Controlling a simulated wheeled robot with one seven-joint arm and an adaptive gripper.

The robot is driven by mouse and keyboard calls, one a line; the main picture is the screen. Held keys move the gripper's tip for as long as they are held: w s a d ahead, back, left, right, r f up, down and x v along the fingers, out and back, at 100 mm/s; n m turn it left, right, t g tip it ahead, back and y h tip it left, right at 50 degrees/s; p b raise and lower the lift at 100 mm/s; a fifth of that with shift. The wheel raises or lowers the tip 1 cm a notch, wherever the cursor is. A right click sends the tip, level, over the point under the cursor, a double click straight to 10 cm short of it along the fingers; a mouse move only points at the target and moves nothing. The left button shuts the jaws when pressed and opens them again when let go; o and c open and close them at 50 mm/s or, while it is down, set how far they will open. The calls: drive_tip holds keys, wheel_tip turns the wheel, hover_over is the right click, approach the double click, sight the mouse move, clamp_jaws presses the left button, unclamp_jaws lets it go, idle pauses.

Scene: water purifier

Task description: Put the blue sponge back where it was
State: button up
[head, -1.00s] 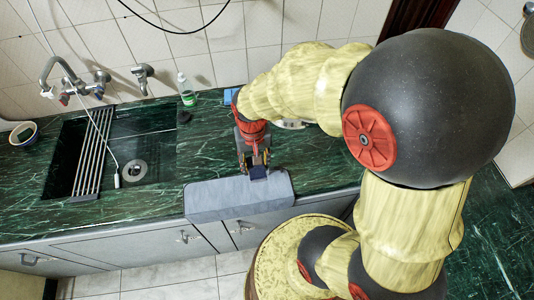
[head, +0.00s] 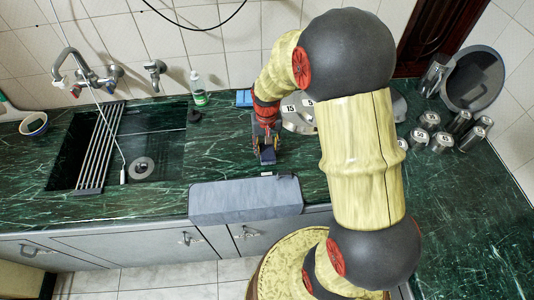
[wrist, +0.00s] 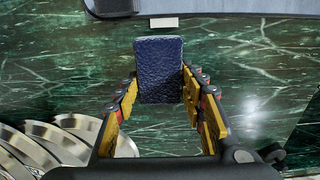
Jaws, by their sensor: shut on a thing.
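My gripper (head: 266,150) is shut on a dark blue, rough-surfaced block that looks like the blue sponge (wrist: 160,70). The sponge sits between the yellow-padded fingers in the wrist view, over the green marble counter (wrist: 235,60). In the head view the held sponge (head: 267,157) shows small, behind the grey box (head: 245,200) at the counter's front edge. I cannot tell whether the sponge touches the counter. A brighter blue flat item (head: 243,97) lies at the back by the wall, partly hidden by my arm.
A sink (head: 150,150) with a metal rack (head: 100,150) is at left. A green-labelled bottle (head: 198,90) stands at the back. Steel plates (wrist: 60,140) lie beside my gripper. Several metal canisters (head: 440,142) stand at right. Counter between sink and gripper is clear.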

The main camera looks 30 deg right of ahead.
sight(267, 153)
drive_tip(key=shift+w+d+f, duration=0.15)
drive_tip(key=shift+w+f, duration=0.05)
drive_tip(key=shift+f, duration=0.15)
drive_tip(key=shift+w+f+b, duration=0.1)
drive_tip(key=shift+f+b, duration=0.65)
drive_tip(key=shift+f, duration=0.85)
drive_tip(key=shift+f, duration=0.1)
drive_tip(key=o, duration=1.2)
